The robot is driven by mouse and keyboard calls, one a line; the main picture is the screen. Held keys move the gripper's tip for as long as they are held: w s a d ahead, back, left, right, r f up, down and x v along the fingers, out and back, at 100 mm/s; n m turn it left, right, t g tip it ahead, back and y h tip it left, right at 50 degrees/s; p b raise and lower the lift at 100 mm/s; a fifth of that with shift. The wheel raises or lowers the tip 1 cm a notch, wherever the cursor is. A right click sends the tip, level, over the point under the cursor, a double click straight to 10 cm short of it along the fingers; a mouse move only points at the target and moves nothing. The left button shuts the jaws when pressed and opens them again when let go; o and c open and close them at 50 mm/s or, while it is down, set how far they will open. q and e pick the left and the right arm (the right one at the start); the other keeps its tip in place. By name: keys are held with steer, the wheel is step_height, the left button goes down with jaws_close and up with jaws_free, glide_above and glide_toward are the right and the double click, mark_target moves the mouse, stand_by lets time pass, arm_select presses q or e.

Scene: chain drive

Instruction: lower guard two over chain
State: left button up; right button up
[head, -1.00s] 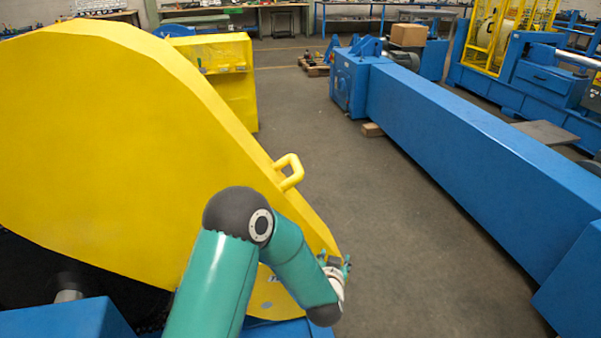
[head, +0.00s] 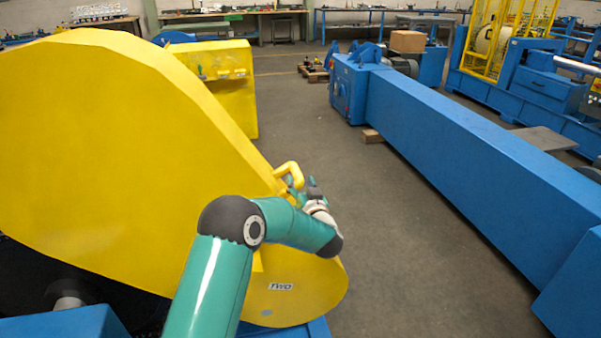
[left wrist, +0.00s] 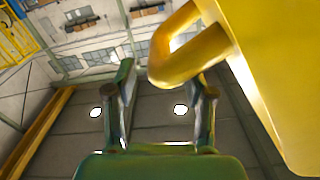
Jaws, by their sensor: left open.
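The large yellow guard (head: 120,150) fills the left of the head view, with a label reading TWO near its lower right end. Its yellow handle (head: 288,172) stands out from the sloping edge. My left gripper (head: 298,190) is at the handle, partly hidden by my arm. In the left wrist view the handle (left wrist: 175,65) reaches down between the two open fingers of my left gripper (left wrist: 160,95). The fingers are apart and I see no clear grip on it. My right gripper is not in view.
A long blue beam (head: 480,160) runs along the right, with open grey floor (head: 370,230) between it and the guard. A smaller yellow box-like housing (head: 225,85) stands behind the guard. Dark parts and a blue block (head: 65,320) lie below the guard.

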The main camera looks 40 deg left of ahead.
mark_target(296, 174)
arm_select(q)
steer(key=shift+p+x, duration=0.35)
steer(key=shift+x, duration=2.3)
jaws_close()
